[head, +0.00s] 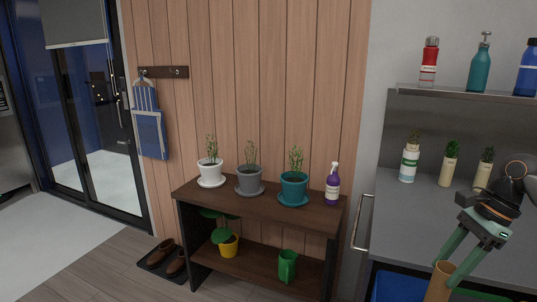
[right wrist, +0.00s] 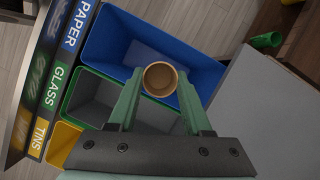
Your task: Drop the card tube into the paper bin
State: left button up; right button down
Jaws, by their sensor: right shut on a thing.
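The card tube (head: 438,284) is a brown open-ended cylinder at the bottom right of the head view. In the right wrist view I look into its round end (right wrist: 160,79). My right gripper (head: 447,268) has green fingers shut on the tube, one on each side. The paper bin (right wrist: 128,38) is the blue bin beside the PAPER label, and the tube shows over its lower part in the right wrist view. Its blue edge also shows in the head view (head: 398,287). The tube's lower end is out of sight. My left gripper is not in view.
A grey-lined green glass bin (right wrist: 98,100) and a yellow tins bin (right wrist: 62,143) sit beside the paper bin. A grey counter (head: 402,228) with potted cacti lies behind the gripper. A dark plant shelf (head: 258,208) stands left, with a green can (head: 287,266).

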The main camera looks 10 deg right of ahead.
jog(key=shift+c, duration=1.3)
grip_release()
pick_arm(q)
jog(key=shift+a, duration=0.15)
pick_arm(e)
jog(key=shift+r, duration=0.1)
jog(key=shift+d+r, duration=0.1)
jog(key=shift+r, duration=0.15)
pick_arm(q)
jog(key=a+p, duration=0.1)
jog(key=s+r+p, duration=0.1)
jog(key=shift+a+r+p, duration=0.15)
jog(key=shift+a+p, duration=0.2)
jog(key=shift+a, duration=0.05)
pick_arm(e)
jog(key=v, duration=1.2)
jog(key=shift+f, duration=0.1)
